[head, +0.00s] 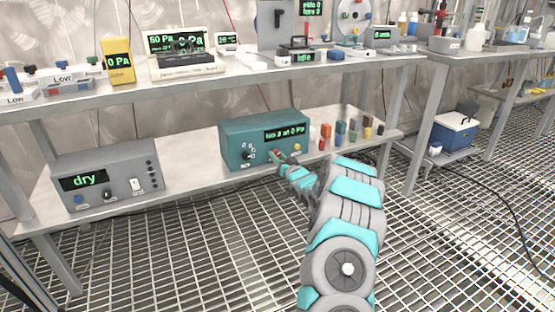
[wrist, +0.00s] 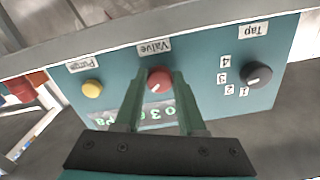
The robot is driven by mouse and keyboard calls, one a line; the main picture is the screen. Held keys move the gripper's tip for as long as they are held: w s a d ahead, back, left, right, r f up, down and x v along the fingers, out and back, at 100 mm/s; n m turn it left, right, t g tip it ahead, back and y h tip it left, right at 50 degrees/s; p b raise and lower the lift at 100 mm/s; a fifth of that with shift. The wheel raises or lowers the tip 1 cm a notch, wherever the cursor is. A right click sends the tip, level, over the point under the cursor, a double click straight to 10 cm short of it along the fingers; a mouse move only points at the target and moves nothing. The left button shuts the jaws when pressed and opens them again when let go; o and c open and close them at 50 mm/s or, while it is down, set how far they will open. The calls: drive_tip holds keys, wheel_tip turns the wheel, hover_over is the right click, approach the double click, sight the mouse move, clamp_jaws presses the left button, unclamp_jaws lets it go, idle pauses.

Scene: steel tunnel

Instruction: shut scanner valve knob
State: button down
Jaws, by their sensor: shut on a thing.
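The scanner is a teal box (head: 236,139) on the lower shelf, with a green display reading about "3 at 0 Pa". In the wrist view its teal front panel (wrist: 205,68) appears upside down. The red valve knob (wrist: 160,79), with a white pointer mark, sits under the label "Valve". My gripper (wrist: 157,84) has a finger on each side of this knob and is shut on it. In the head view my gripper (head: 280,158) reaches the panel's lower middle, and the knob is mostly hidden there.
On the panel, a yellow purge button (wrist: 92,88) and a black tap knob (wrist: 258,75) with numbers 1 to 4 flank the valve knob. Several small coloured blocks (head: 340,131) stand right of the scanner. A grey "dry" box (head: 110,180) stands left. The upper shelf (head: 230,76) hangs above.

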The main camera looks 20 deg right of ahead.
drive_tip(key=n+b, duration=0.1)
drive_tip(key=n, duration=0.1)
drive_tip(key=n+b, duration=0.2)
drive_tip(key=n, duration=0.1)
drive_tip(key=shift+f+n, duration=0.25)
drive_tip(key=shift+n, duration=0.05)
drive_tip(key=shift+d+r+n+b, duration=0.1)
drive_tip(key=shift+r+n+b, duration=0.1)
drive_tip(key=shift+n+b, duration=1.85)
drive_tip(key=shift+n, duration=0.45)
drive_tip(key=c, duration=0.5)
unclamp_jaws()
drive_tip(key=shift+s, duration=0.1)
drive_tip(key=s+p, duration=0.1)
drive_tip(key=s, duration=0.6)
drive_tip(key=shift+s, duration=0.3)
